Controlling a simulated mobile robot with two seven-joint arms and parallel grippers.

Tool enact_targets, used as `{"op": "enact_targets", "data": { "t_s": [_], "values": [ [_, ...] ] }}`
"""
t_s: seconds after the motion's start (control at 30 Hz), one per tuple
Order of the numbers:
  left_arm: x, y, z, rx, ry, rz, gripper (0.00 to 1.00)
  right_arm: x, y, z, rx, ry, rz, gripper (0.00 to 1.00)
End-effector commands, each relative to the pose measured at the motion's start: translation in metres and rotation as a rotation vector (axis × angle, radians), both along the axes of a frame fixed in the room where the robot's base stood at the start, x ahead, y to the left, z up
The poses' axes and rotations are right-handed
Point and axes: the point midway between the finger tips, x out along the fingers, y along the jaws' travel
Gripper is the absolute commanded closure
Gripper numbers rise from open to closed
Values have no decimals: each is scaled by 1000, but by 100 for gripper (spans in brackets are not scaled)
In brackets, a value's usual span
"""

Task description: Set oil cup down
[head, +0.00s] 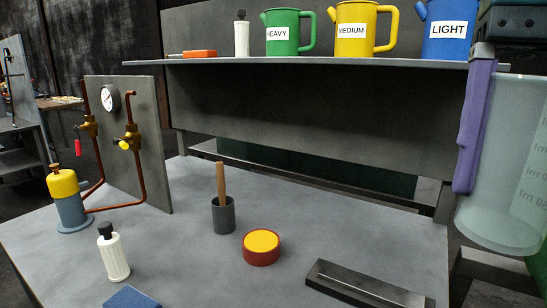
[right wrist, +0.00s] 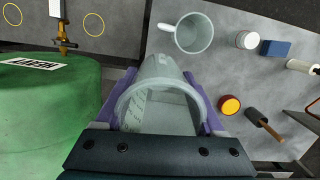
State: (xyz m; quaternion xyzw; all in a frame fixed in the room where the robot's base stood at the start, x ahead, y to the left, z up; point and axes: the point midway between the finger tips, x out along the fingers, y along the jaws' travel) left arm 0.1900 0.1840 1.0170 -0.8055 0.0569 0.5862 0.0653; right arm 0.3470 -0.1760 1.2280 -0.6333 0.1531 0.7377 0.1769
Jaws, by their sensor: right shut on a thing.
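The oil cup, a clear pale measuring cup with printed marks (head: 505,165), hangs at the right edge of the head view, roughly upright. The purple fingers of my right gripper (head: 475,125) are shut on it. In the right wrist view the cup (right wrist: 160,95) sits between the two purple fingers (right wrist: 160,115), its wide mouth towards the camera. It appears raised, with no visible contact below it. My left gripper is not in view.
On the grey table (head: 200,270) stand a red tin with a yellow top (head: 261,247), a dark brush cup (head: 223,215), a white bottle (head: 113,255) and a dark tray (head: 365,290).

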Motion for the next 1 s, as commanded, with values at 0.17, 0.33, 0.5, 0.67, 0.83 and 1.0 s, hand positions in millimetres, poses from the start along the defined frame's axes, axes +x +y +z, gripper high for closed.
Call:
{"op": "enact_targets", "data": {
  "t_s": [0.17, 0.33, 0.5, 0.67, 0.83, 1.0],
  "values": [
    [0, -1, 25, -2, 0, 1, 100, -12, 6, 25, -2, -2, 360, 83],
    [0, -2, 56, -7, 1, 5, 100, -20, 8, 54, 4, 4, 481, 83],
    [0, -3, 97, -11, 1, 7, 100, -26, 9, 92, 6, 8, 483, 83],
    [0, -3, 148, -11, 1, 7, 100, -34, 10, 140, 7, 12, 486, 83],
    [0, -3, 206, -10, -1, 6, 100, -43, 11, 194, 10, 15, 488, 83],
    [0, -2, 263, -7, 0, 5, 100, -51, 11, 247, 9, 14, 488, 83]
  ]
}}
